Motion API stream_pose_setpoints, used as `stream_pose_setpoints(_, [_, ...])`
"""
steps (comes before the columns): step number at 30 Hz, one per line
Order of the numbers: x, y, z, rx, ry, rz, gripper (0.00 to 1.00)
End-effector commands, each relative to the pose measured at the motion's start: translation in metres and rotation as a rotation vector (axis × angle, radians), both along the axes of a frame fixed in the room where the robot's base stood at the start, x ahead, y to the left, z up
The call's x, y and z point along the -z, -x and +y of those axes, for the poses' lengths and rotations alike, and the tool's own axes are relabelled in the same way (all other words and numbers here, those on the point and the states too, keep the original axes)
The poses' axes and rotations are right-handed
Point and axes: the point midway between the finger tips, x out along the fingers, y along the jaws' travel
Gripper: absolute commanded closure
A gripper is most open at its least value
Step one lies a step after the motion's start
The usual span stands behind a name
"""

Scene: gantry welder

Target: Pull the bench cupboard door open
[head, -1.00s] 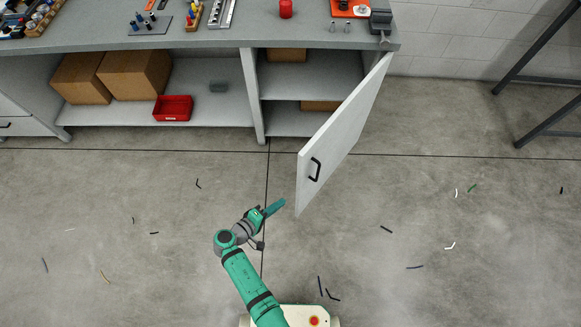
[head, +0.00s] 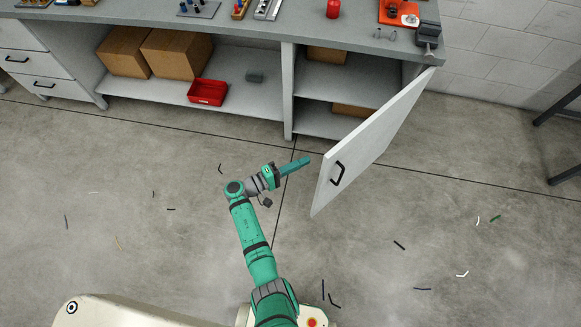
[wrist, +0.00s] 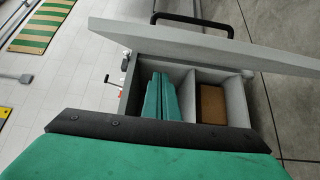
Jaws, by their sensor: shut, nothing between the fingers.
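The bench cupboard door (head: 378,140) is a light grey panel hinged at the bench's right end. It stands wide open, swung out over the floor. Its black handle (head: 337,173) is on the outer face near the free edge. My gripper (head: 308,161) is shut and empty, just left of the door's free edge, apart from the handle. In the wrist view, the green fingers (wrist: 162,98) are together in front of the open cupboard, and the door (wrist: 200,45) with its black handle (wrist: 190,18) crosses the top of the picture.
The open cupboard (head: 330,85) has a shelf and cardboard boxes (head: 328,54). To its left, a red tray (head: 208,91) and boxes (head: 176,54) sit in an open bay. The concrete floor (head: 170,240) around holds only small scraps. A dark metal frame (head: 565,110) stands at right.

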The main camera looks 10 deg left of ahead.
Motion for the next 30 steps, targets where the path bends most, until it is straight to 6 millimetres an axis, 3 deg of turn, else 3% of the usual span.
stream_pose_setpoints(3, [0.0, -0.014, -0.018, 0.003, -0.001, 0.001, 1.0])
stream_pose_setpoints(12, [0.0, 0.007, -0.044, 0.001, -0.001, 0.001, 1.0])
stream_pose_setpoints(26, [0.0, 0.011, -0.05, 0.001, -0.001, 0.001, 1.0])
stream_pose_setpoints(30, [0.002, 0.015, -0.059, 0.0, -0.002, 0.002, 1.0])
